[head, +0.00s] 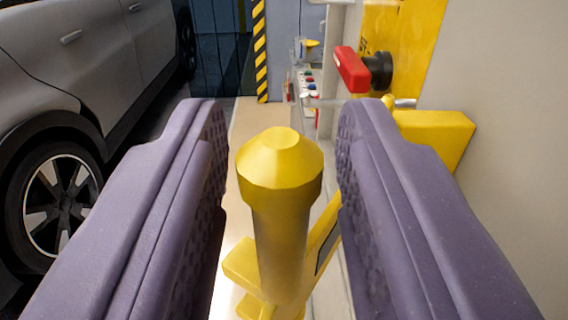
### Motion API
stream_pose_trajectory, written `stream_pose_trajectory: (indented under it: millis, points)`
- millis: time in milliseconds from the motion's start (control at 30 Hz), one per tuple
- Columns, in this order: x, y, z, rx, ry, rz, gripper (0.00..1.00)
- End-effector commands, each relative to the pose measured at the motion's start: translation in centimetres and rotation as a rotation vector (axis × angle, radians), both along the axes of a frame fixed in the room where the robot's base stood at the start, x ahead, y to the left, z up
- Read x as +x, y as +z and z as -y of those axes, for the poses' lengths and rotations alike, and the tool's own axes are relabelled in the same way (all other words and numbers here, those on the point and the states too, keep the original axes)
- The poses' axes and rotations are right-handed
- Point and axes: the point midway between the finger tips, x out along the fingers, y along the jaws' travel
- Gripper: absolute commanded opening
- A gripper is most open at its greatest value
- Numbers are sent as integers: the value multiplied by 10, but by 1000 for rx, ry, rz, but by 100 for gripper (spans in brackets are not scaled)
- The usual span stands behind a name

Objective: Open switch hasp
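My gripper (284,115) has two purple padded fingers, spread wide. Between them stands a yellow post (280,215) with a faceted, wider head. A narrow gap shows on each side of the head, so the fingers do not appear closed on it. A yellow arm (318,245) with a dark slot joins behind the post's lower part. Beyond the right finger, a red switch handle (351,70) on a black hub (380,72) is mounted at a yellow panel (405,35). A yellow block (437,132) sits below it, partly hidden by the finger. I cannot tell which yellow part is the hasp.
A pale wall (510,80) runs close along the right. A grey car (85,60) stands at the left. Pale floor (258,115) lies clear behind the post.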

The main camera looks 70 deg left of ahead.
Motion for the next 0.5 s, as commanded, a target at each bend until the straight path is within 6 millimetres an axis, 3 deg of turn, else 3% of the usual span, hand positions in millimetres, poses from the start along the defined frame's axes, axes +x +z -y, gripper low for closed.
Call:
stream_pose_trajectory:
  millis: [267, 500]
  points:
    - [-1, 0, 2, 0, -1, 0, 36]
    - [-12, -2, 37, 0, -2, 1, 36]
